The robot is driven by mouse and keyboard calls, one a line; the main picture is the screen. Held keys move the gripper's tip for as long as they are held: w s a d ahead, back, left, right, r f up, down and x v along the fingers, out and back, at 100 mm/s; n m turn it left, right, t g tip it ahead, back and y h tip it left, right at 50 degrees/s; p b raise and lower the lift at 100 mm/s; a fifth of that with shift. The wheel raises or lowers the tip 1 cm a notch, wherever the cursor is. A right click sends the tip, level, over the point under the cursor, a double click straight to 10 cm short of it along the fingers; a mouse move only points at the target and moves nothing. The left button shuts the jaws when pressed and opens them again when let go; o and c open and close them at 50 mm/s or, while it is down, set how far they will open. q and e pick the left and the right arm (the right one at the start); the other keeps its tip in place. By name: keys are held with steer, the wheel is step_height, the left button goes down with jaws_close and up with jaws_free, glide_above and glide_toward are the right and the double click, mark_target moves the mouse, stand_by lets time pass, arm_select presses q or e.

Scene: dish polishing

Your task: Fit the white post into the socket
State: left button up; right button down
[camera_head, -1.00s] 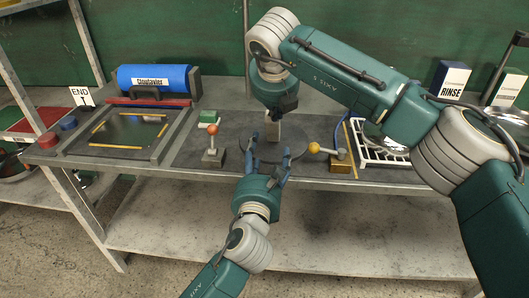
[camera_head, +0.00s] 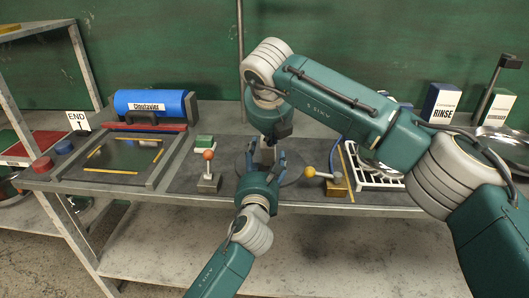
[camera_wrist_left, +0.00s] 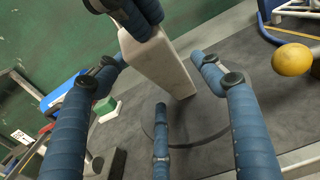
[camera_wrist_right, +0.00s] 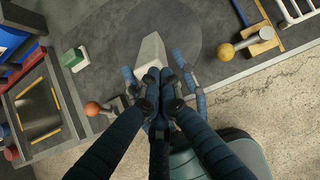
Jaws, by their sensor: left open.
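The white post (camera_wrist_left: 160,65) is a pale tapered block. Its upper end is between the gathered fingers of my right gripper (camera_wrist_left: 138,18). It leans in the left wrist view, with its lower end over a dark round disc (camera_wrist_left: 212,110); I cannot tell whether it touches. The right wrist view shows the post (camera_wrist_right: 151,52) just past my closed-up right fingertips (camera_wrist_right: 156,78). My left gripper (camera_head: 264,157) is open on the near side of the post, with fingers spread to either side of it and no visible contact. I cannot make out the socket.
A red-ball lever (camera_head: 208,170) stands left of the disc, and a yellow-ball lever (camera_head: 322,174) stands right. A green-topped block (camera_head: 204,142) lies behind. A white rack (camera_head: 375,172) is at the right, and a framed panel (camera_head: 125,155) is at the left.

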mark_target(264, 156)
arm_select(q)
steer(key=shift+w, duration=1.55)
arm_select(e)
steer(key=shift+f, duration=0.1)
arm_select(q)
steer(key=c, duration=1.5)
steer(key=shift+f, duration=0.1)
steer(key=shift+c, duration=0.2)
arm_select(e)
steer(key=shift+r, duration=0.65)
arm_select(q)
steer(key=shift+f, duration=0.1)
arm_select(e)
steer(key=v, duration=1.2)
steer(key=shift+f, duration=0.1)
